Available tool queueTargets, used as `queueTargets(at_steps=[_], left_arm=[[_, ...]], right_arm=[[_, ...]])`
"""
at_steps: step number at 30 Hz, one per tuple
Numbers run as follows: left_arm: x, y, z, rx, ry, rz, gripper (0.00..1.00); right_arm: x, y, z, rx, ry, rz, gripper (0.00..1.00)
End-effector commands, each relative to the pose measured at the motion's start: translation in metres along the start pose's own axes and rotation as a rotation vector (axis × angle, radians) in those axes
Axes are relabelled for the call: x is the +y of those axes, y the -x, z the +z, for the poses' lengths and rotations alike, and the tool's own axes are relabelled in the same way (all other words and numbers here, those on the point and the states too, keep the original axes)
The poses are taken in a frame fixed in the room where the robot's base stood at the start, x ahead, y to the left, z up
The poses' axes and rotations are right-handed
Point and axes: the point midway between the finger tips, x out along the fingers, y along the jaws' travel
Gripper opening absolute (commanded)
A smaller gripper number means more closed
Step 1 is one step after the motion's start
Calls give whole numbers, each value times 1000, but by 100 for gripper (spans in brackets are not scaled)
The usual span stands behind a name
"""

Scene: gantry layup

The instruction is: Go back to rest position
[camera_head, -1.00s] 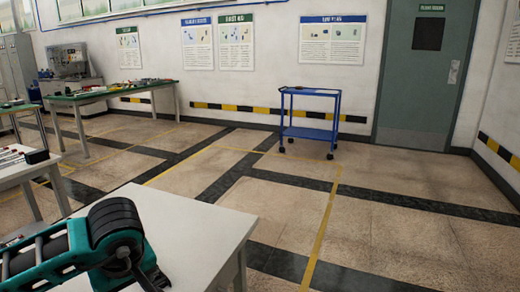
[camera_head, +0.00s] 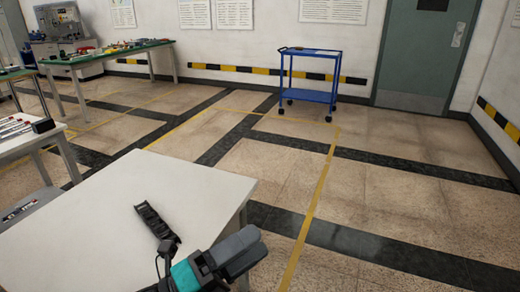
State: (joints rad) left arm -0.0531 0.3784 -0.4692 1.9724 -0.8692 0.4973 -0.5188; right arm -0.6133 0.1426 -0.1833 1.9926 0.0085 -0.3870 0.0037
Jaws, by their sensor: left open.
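My left gripper (camera_head: 201,235) shows at the bottom of the head view, over the near white table (camera_head: 95,215) by its right front corner. Its dark parts stand apart on either side of the teal wrist, and I see nothing held between them. The lower part of the arm is cut off by the picture's bottom edge. My right gripper is not in view.
A grey chair (camera_head: 32,205) stands at the left edge of the near table. A blue cart (camera_head: 310,96) stands by the back wall, left of a green door (camera_head: 420,55). A green-topped bench (camera_head: 110,55) stands at the back left. The tiled floor between is clear.

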Motion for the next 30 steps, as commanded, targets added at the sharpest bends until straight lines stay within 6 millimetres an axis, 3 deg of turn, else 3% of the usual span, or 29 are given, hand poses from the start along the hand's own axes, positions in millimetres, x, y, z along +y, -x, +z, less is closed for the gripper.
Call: queueTargets(at_steps=[3, 6, 9, 12, 15, 19, 25, 30], left_arm=[[37, 45, 38, -406, 502, 76, 70], [83, 104, 44, -741, 903, 129, 70], [120, 159, 28, -1011, 1215, 164, 70], [143, 200, 3, -1211, 1437, 183, 70], [155, 226, -18, -1341, 1574, 192, 70], [161, 240, -30, -1413, 1651, 194, 70], [162, 241, -32, -1419, 1658, 196, 69], [162, 240, -31, -1416, 1656, 196, 53]], right_arm=[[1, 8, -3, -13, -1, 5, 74], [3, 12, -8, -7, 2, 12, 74], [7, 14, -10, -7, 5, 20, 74], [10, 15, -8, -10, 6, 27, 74], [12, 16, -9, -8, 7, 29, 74], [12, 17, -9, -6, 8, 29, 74], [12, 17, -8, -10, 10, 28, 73], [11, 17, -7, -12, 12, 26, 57]])
